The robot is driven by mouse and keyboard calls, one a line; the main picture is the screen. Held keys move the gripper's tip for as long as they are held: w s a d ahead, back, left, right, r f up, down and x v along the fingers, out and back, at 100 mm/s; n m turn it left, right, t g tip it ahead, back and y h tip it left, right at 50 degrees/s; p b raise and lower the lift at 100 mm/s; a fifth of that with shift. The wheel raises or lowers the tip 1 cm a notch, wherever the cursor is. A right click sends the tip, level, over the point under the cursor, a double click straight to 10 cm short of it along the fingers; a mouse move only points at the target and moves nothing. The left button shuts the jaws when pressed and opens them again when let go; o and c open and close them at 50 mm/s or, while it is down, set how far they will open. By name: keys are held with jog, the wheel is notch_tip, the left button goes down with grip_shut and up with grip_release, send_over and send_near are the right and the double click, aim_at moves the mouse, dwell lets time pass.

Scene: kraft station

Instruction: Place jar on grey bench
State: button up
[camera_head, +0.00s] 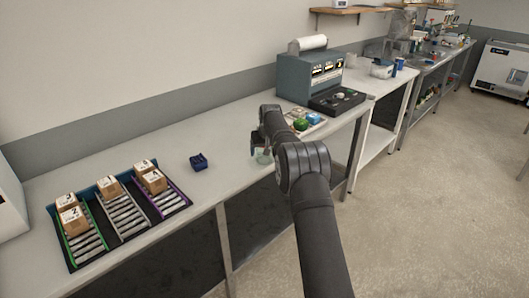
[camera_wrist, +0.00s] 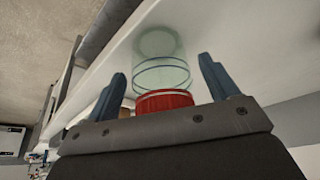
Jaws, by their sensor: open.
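The jar is clear glass with a red lid; its lid (camera_wrist: 164,101) and glass body (camera_wrist: 162,72) show in the wrist view. In the head view a bit of its pale glass (camera_head: 263,158) shows under my gripper (camera_head: 262,147), with the rest hidden. The jar appears to stand upright on the grey bench (camera_head: 235,137), near its front edge. My gripper is open, with one finger on each side of the jar and a visible gap to the glass on both sides.
A dark blue block (camera_head: 199,162) lies left of my gripper. Farther left, sloped roller racks (camera_head: 124,214) hold several cardboard boxes. Behind right stand a tray of coloured items (camera_head: 305,122) and a blue-grey machine (camera_head: 318,74). The bench between block and machine is mostly clear.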

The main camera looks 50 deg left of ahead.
jog(key=v, duration=1)
jog(key=shift+d+r, duration=0.2)
jog(key=shift+r, duration=0.15)
jog(key=shift+s+f, duration=0.1)
jog(key=x, duration=1.2)
jog(key=shift+a, duration=0.1)
notch_tip(320, 180, up, 2)
jog(key=shift+r, duration=0.8)
jog(key=shift+o, duration=0.4)
jog(key=o, duration=0.4)
